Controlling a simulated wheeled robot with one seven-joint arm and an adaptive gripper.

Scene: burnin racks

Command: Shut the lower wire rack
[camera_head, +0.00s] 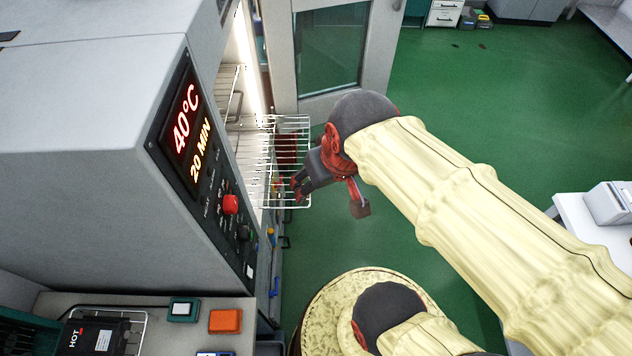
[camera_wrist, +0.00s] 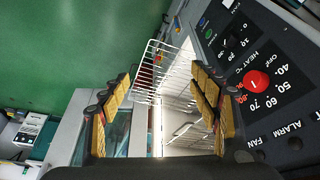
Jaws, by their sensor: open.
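A wire rack (camera_head: 292,122) sticks out of the lit opening of the grey oven (camera_head: 90,190). It also shows in the wrist view (camera_wrist: 150,72), with its outer edge past the oven front. My gripper (camera_head: 298,188) is at the rack's front edge in the head view and hides part of it. In the wrist view my gripper (camera_wrist: 160,84) has its two fingers wide apart, with the rack between and beyond them. Nothing is held. I cannot tell whether a finger touches the wire. More wire shelving (camera_head: 230,80) shows inside the chamber.
The oven door (camera_head: 338,85) stands open beyond the rack. The control panel (camera_head: 200,140) with a red knob (camera_head: 231,204) is close to the left of my gripper. A bench with an orange block (camera_head: 226,321) is at lower left. Green floor (camera_head: 470,110) lies clear to the right.

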